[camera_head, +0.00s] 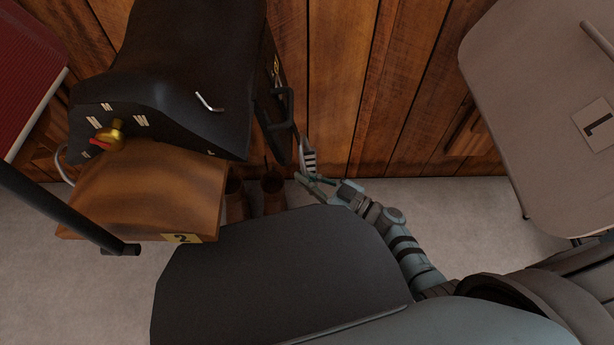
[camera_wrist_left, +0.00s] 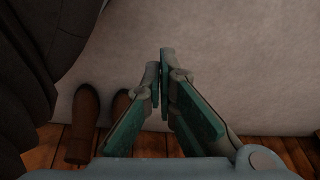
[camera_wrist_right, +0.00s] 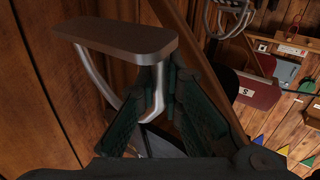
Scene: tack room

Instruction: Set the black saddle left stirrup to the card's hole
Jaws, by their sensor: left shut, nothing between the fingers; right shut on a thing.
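The black saddle (camera_head: 185,60) sits at the upper left of the head view. A dark strap (camera_head: 278,110) hangs down its right side. A light-and-dark striped piece (camera_head: 308,155), apparently the stirrup, shows below the strap. My right gripper (camera_head: 315,181) is just under it. In the right wrist view my right gripper (camera_wrist_right: 157,90) is shut on a bent metal bar (camera_wrist_right: 158,103) joined to a flat brown plate (camera_wrist_right: 120,36), which looks like the stirrup. My left gripper (camera_wrist_left: 164,70) is shut and empty in its wrist view, above bare floor; the head view does not show it. The strap holes cannot be made out.
A wooden block (camera_head: 150,190) with a yellow card (camera_head: 182,238) marked 2 stands below the saddle. Brown boots (camera_head: 272,192) stand by the wall; they also show in the left wrist view (camera_wrist_left: 84,125). A pale panel (camera_head: 540,80) with another card (camera_head: 597,124) is at right.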

